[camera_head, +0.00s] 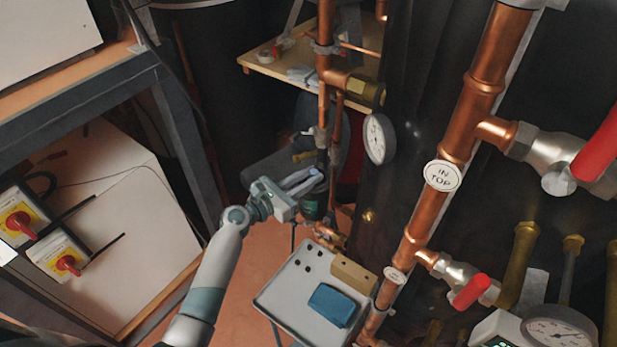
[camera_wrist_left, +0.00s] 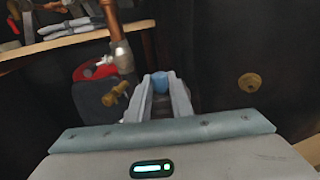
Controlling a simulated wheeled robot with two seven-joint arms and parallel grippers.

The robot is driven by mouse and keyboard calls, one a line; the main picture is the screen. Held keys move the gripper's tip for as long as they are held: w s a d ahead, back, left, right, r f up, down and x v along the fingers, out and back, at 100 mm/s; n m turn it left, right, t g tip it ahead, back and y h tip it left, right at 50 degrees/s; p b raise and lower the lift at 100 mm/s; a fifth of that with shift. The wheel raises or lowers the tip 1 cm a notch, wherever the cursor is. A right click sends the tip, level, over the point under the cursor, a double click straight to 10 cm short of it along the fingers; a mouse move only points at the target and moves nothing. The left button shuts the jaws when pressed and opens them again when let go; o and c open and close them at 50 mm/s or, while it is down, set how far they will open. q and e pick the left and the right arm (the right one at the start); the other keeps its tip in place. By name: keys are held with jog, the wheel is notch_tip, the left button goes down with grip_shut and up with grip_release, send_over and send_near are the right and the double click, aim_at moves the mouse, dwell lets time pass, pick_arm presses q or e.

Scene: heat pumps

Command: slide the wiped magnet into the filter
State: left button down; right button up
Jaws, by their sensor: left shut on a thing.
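My left gripper (camera_head: 306,187) reaches in from the lower left and is shut on the magnet. In the left wrist view a small blue part of the magnet (camera_wrist_left: 160,83) shows between the fingertips; the rest of it is hidden. The dark green filter (camera_head: 314,205) stands on the pipework, just below and beside the fingertips in the head view. The fingers partly cover its top, so I cannot tell whether the magnet touches or enters it. My right gripper is in neither view.
A light tray table (camera_head: 290,303) below holds a blue cloth (camera_head: 333,305), a brown block (camera_head: 353,274) and several small dark dots. Copper pipes (camera_head: 424,220) and a round gauge (camera_head: 379,138) stand close on the right. A wooden shelf (camera_head: 262,69) is behind.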

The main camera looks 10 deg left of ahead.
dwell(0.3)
pick_arm(q)
jog(key=c, duration=1.5)
grip_release()
jog(key=shift+f, duration=0.1)
jog(key=shift+s, duration=0.15)
jog(key=shift+s+a+f, duration=0.1)
jog(key=shift+s+a, duration=0.25)
jog(key=shift+s, duration=0.1)
jog(key=shift+r+b+v, duration=0.1)
jog(key=shift+b+v, duration=0.85)
jog(key=shift+v, duration=3.1)
jog(key=shift+r+b+v, duration=0.15)
jog(key=shift+b+v, duration=0.8)
jog(key=shift+v, duration=3.1)
jog(key=shift+w, duration=0.1)
